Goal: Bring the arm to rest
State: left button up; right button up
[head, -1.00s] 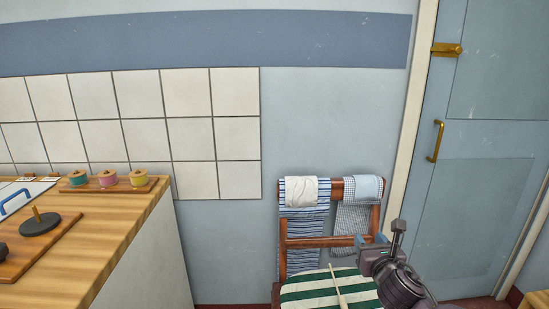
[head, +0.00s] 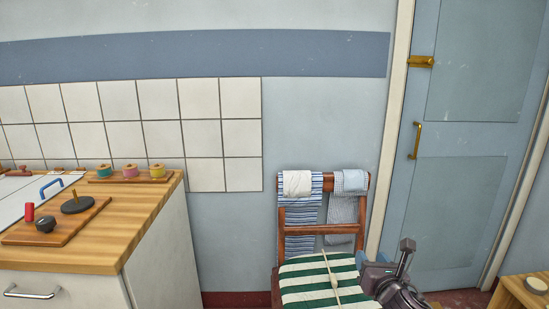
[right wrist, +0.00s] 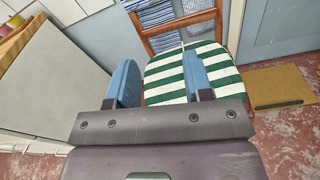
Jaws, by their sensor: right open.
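My right arm shows at the bottom right of the head view, in front of the chair. Its gripper shows in the right wrist view (right wrist: 160,85) with two blue fingers spread wide apart and nothing between them. Beyond the fingers is the green-and-white striped seat of the wooden chair (head: 318,284). The gripper appears apart from the seat, though the exact distance cannot be told. My left gripper is in neither view.
Striped and checked cloths (head: 345,205) hang over the chair back. A wooden counter (head: 115,235) with spools (head: 131,171) and a board (head: 30,233) stands at left. A blue door (head: 460,190) is at right. A brown mat (right wrist: 280,86) lies on the floor.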

jog(key=s+f+m+g+b, duration=0.5)
jog(key=s+f+m+b, duration=0.2)
jog(key=s+f+m, duration=1.8)
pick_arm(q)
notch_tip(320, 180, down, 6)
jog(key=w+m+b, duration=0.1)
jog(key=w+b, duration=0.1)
pick_arm(e)
jog(key=s+d+f+m+g, duration=0.25)
jog(key=s+m, duration=0.45)
jog(key=s, duration=0.7)
pick_arm(q)
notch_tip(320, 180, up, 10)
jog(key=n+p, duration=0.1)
jog(key=p, duration=1.3)
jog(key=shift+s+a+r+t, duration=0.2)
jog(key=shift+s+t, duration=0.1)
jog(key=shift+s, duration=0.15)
pick_arm(e)
notch_tip(320, 180, up, 11)
jog(key=d+m+t, duration=0.1)
jog(key=shift+w+d+f+m+t+h, duration=0.2)
jog(key=shift+m+t+h, duration=0.1)
jog(key=shift+t+h, duration=0.1)
